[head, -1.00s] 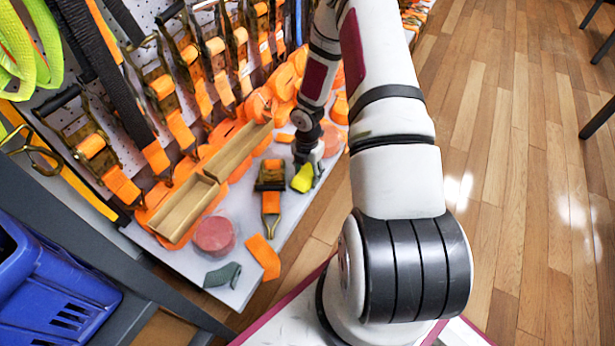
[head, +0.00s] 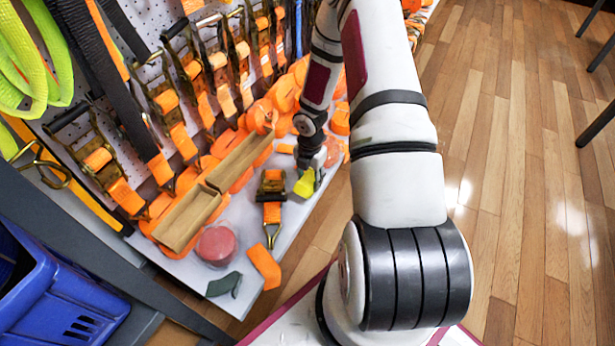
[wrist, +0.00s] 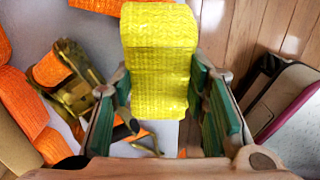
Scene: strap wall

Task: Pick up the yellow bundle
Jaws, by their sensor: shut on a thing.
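The yellow bundle (wrist: 160,60) is a woven, folded strap between the green-padded fingers of my gripper (wrist: 160,108) in the wrist view. My gripper is shut on it, with a finger on each side. In the head view the yellow bundle (head: 304,184) shows small at the end of my arm, near the right edge of the grey shelf (head: 245,225). My gripper (head: 313,172) is partly hidden there by its own wrist. I cannot tell whether the bundle touches the shelf.
An orange-strapped ratchet (head: 272,195) lies just left of the bundle. A cardboard tray (head: 187,220), a red round roll (head: 216,246), a dark green piece (head: 224,285) and an orange strip (head: 264,266) lie nearby. Ratchets hang on the pegboard behind. A blue crate (head: 65,290) stands at lower left.

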